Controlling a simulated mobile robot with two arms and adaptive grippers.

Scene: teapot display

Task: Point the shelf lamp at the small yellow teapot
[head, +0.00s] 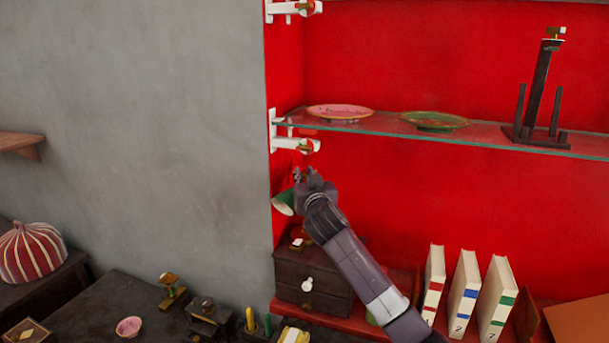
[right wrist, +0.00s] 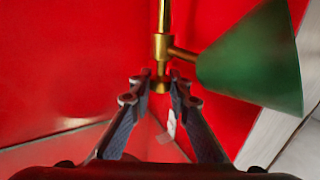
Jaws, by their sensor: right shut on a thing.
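The shelf lamp has a green cone shade (head: 284,203) and hangs under the glass shelf near the left wall of the red alcove. In the right wrist view its green shade (right wrist: 255,65) is at the right, joined by a short brass arm to a brass stem (right wrist: 162,46). My right gripper (head: 299,174) is at the lamp, shut on its brass knob below the joint; the fingers (right wrist: 159,92) stand on either side of it. A yellow object (head: 293,335) is cut off at the bottom edge; I cannot tell if it is the small yellow teapot. My left gripper is out of view.
The glass shelf (head: 385,127) above my arm bears a pink plate (head: 340,112), a green plate (head: 435,121) and a dark stand (head: 538,95). Below are a dark drawer chest (head: 313,283) and several white books (head: 465,290). A striped red teapot-like object (head: 32,252) stands left.

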